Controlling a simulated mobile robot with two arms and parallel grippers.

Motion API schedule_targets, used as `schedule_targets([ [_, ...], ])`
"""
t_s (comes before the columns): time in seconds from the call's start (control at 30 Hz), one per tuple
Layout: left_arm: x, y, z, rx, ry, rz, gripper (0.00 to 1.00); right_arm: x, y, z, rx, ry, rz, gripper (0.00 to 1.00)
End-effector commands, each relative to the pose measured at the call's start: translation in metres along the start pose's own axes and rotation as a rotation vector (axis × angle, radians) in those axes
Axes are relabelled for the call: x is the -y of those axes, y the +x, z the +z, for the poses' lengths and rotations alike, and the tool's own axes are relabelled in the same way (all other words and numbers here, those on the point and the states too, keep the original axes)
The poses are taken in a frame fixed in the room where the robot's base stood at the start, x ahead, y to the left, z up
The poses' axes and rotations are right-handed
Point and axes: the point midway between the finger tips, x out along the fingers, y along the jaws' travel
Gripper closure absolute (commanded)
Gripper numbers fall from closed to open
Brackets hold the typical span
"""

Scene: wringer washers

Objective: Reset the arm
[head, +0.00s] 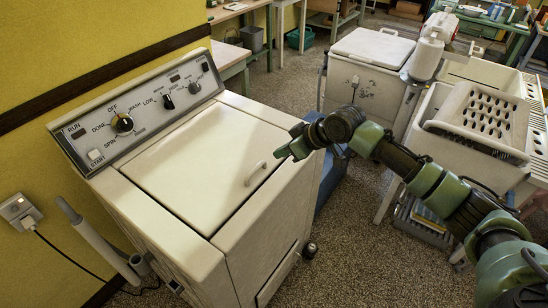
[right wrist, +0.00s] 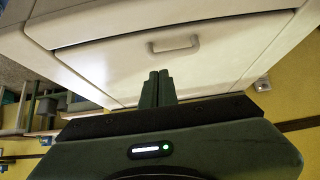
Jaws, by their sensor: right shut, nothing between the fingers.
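My right arm reaches in from the right in the head view. Its gripper (head: 283,153) is just beyond the right edge of the lid of a cream washer (head: 255,240). In the right wrist view the two fingers of the gripper (right wrist: 157,76) are together with nothing between them. The lid (head: 190,160) is down, and its small handle (head: 256,173) is close to the fingertips; the handle also shows ahead of them in the wrist view (right wrist: 174,44). I cannot tell the exact gap. My left gripper is not in view.
The washer's control panel (head: 140,108) has several knobs. A hose (head: 95,238) stands at its left, near a wall socket (head: 18,211). A white lidded tub (head: 368,62) and a slotted basket (head: 478,118) stand at the right. Speckled floor lies between.

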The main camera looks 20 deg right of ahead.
Motion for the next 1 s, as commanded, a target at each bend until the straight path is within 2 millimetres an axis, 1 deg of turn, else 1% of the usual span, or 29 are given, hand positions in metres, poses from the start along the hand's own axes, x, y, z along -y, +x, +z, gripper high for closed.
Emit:
schedule_targets([
  [0.03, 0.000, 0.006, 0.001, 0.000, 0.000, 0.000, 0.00, -0.001, -0.009, 0.002, -0.002, -0.002, 0.003, 1.00],
  [0.13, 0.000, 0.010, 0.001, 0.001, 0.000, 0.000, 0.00, -0.001, -0.026, 0.002, -0.001, -0.002, 0.002, 1.00],
  [0.3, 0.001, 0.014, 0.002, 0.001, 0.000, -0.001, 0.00, 0.000, -0.043, 0.001, -0.001, 0.000, 0.000, 1.00],
  [0.47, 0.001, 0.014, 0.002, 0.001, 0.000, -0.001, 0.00, 0.000, -0.047, 0.001, 0.000, 0.001, -0.001, 1.00],
  [0.57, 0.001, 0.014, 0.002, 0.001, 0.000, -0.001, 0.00, 0.011, -0.041, 0.007, 0.010, -0.006, -0.011, 1.00],
  [0.67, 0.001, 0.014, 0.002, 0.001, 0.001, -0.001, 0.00, 0.040, -0.023, 0.028, 0.037, -0.025, -0.035, 1.00],
  [0.77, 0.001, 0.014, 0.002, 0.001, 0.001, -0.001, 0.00, 0.086, -0.003, 0.061, 0.071, -0.040, -0.060, 1.00],
  [0.8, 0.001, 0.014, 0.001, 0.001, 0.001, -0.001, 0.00, 0.104, 0.003, 0.075, 0.084, -0.040, -0.065, 1.00],
  [0.87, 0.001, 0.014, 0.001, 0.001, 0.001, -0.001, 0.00, 0.130, 0.008, 0.096, 0.100, -0.031, -0.063, 1.00],
  [0.9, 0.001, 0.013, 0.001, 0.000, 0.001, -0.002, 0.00, 0.145, 0.009, 0.110, 0.111, -0.019, -0.058, 1.00],
  [0.97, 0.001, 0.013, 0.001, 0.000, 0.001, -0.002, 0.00, 0.165, 0.008, 0.130, 0.129, 0.009, -0.044, 1.00],
  [1.0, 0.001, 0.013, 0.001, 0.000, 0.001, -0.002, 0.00, 0.176, 0.005, 0.144, 0.143, 0.032, -0.031, 1.00],
])
